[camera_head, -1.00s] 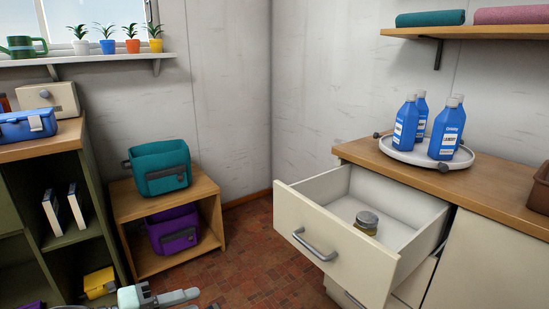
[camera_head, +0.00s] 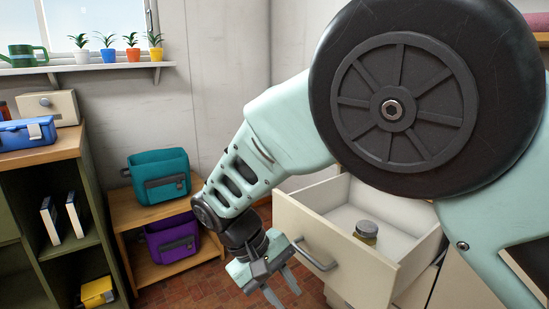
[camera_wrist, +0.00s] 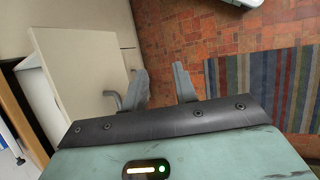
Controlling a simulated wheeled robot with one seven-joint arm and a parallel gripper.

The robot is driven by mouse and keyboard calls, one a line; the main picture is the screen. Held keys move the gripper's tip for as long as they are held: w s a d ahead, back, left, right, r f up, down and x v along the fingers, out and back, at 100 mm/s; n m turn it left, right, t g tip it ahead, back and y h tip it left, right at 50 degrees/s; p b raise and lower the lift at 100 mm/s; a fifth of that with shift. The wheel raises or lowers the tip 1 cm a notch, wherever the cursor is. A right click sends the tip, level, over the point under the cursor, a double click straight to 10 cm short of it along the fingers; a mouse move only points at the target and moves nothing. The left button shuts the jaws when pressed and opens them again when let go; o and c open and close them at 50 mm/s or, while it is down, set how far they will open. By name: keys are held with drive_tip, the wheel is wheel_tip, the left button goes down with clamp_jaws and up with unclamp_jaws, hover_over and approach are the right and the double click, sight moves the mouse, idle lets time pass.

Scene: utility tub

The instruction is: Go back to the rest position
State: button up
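My gripper (camera_head: 284,290) hangs in front of the open drawer (camera_head: 288,225), at the lower middle of the head view. Its two fingers are spread apart with nothing between them. In the wrist view my gripper (camera_wrist: 162,84) is also open and empty, with the tiled floor beyond the fingers. The drawer front and its handle show left of the fingers in the wrist view (camera_wrist: 85,75). A jar with a grey lid (camera_head: 366,232) stands inside the drawer. My arm covers much of the right side of the head view and hides the counter top.
A wooden cubby (camera_head: 133,268) holds a teal bag (camera_head: 160,172) on top and a purple bag (camera_head: 172,240) inside. A dark green shelf unit (camera_head: 32,180) stands at the left. A striped rug (camera_wrist: 265,85) lies on the floor, which has free room.

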drive_tip(key=s+d+r+n+t+y, duration=0.1)
drive_tip(key=s+d+r+y, duration=0.2)
drive_tip(key=s+d, duration=0.5)
drive_tip(key=s+d+r+y, duration=0.3)
drive_tip(key=s+d+r, duration=0.15)
drive_tip(key=s, duration=0.55)
wheel_tip(320, 180, up, 20)
drive_tip(key=p, duration=2)
drive_tip(key=shift+f, duration=0.25)
